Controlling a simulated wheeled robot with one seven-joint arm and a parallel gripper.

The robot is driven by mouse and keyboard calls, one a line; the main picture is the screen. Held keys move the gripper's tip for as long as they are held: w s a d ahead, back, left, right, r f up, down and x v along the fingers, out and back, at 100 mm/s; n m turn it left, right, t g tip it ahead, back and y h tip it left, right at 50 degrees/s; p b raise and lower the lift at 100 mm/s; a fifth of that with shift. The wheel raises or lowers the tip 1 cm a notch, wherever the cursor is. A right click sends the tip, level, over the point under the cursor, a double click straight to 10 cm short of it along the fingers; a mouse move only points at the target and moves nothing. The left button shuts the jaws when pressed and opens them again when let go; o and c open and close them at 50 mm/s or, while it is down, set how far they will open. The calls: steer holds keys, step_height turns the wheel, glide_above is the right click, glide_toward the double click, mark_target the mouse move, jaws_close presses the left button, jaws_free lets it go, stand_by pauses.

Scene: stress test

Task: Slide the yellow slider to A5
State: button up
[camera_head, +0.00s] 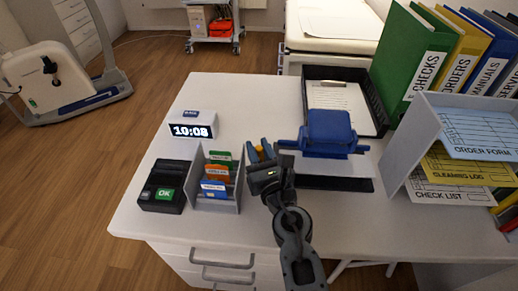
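A small yellow-orange piece (261,149), possibly the yellow slider, shows just beyond the tip of my gripper (264,164). It lies left of a blue desk device, which looks like a hole punch (328,132). My gripper is dark and reaches up from the bottom of the picture, close to this piece. It hides part of the piece. I cannot tell whether the fingers touch it or how far they are open. No A5 mark is legible.
A card holder (229,207), a dark box with a green OK button (163,188) and a clock (191,127) stand left. A clipboard tray (375,112), binders (412,62) and a form rack (409,161) stand right. The back left desk top (235,98) is clear.

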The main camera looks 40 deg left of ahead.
jaws_close()
steer(key=w+d, duration=0.1)
steer(key=d, duration=0.1)
steer(key=w+d, duration=0.1)
steer(key=shift+w+d, duration=0.1)
steer(key=shift+d, duration=0.25)
steer(key=shift+o, duration=0.3)
jaws_free()
steer(key=shift+d, duration=0.1)
steer(key=shift+p+v, duration=0.35)
steer(key=shift+v, duration=3.45)
